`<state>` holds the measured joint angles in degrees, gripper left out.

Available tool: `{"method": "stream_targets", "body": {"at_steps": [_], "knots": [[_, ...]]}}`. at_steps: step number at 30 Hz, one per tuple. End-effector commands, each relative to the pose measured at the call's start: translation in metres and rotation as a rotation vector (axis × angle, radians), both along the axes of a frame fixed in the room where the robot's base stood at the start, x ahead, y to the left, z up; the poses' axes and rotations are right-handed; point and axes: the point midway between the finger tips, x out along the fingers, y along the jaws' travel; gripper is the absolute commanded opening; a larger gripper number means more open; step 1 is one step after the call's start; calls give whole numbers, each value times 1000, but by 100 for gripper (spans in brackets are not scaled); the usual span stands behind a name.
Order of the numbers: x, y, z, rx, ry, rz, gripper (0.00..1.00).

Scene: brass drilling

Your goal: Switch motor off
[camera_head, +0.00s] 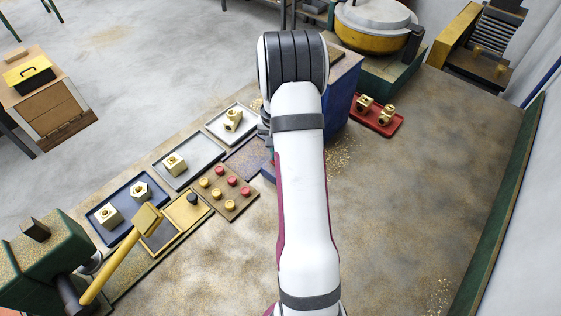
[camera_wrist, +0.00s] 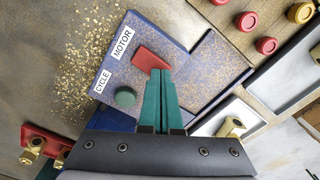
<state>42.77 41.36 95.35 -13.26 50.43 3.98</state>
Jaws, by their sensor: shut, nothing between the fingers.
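In the wrist view a blue panel (camera_wrist: 165,37) carries a MOTOR label (camera_wrist: 122,43) and a CYCLE label (camera_wrist: 103,82). A red rectangular switch (camera_wrist: 147,60) sits beside the MOTOR label. A round green button (camera_wrist: 125,97) sits beside the CYCLE label. My gripper (camera_wrist: 161,74) is shut and empty, its green fingers together. The fingertips appear right beside the red switch's lower right edge; I cannot tell whether they touch it. In the head view my arm hides the gripper and the panel; part of the blue machine (camera_head: 343,97) shows behind it.
Left of my arm in the head view are a board with red and yellow buttons (camera_head: 226,208), a grey tray (camera_head: 205,147), a white tray (camera_head: 218,133) and a blue tray (camera_head: 122,231) with brass parts. A red tray (camera_head: 377,128) stands right.

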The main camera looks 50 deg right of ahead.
Motion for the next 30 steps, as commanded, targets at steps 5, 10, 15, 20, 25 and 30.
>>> {"method": "stream_targets", "body": {"at_steps": [5, 10, 15, 20, 25, 30], "knots": [[0, 0, -3, 0, 0, 0, 0], [0, 0, -5, 0, 0, 0, 0], [0, 0, -7, 1, 1, 0, 0], [0, 0, 4, 0, -1, -1, 0], [0, 0, 24, -2, -1, 1, 0], [0, 0, 43, -2, -2, 0, 0]]}}
